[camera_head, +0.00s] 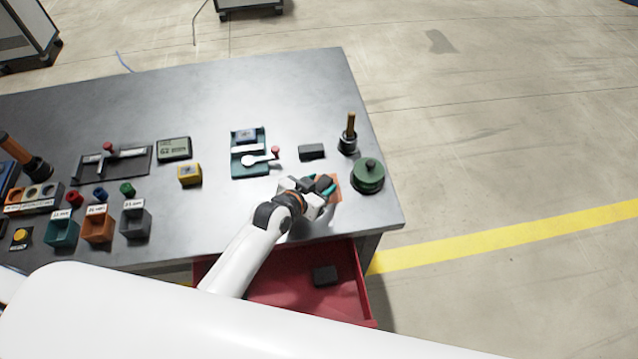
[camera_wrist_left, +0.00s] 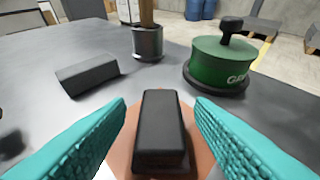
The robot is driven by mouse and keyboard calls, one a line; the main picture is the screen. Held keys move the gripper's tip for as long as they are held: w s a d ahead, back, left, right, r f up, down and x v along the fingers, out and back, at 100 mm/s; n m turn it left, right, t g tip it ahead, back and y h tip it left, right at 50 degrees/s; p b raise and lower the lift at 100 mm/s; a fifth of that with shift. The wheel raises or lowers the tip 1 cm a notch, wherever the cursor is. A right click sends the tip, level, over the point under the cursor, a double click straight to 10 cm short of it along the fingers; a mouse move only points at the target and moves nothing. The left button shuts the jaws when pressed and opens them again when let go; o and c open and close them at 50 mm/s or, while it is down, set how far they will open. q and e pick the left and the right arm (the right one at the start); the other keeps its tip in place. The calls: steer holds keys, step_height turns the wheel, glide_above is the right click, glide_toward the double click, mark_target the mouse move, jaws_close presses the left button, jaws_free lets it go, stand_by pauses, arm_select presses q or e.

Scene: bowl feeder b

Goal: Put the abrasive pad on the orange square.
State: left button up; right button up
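A dark block-shaped pad (camera_wrist_left: 163,125) lies on the orange square (camera_wrist_left: 203,155) in the left wrist view. In the head view the orange square (camera_head: 335,186) shows at the table's right, partly hidden by my left gripper (camera_head: 326,187). The dark pad (camera_head: 323,183) is between its teal fingers there. In the left wrist view the fingers are spread on both sides of the pad, with a gap on each side, so the gripper is open. My right gripper is not in view.
A similar dark block (camera_head: 311,151) lies on the table, and another (camera_head: 325,276) lies in the open red drawer (camera_head: 280,294). A green round weight (camera_head: 368,177) and a wooden-handled tool in a dark holder (camera_head: 348,138) stand close by. A teal fixture (camera_head: 249,165) is to the left.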

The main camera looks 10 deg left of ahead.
arm_select(q)
steer(key=shift+r, duration=0.25)
steer(key=v, duration=1.2)
steer(key=shift+f, duration=0.1)
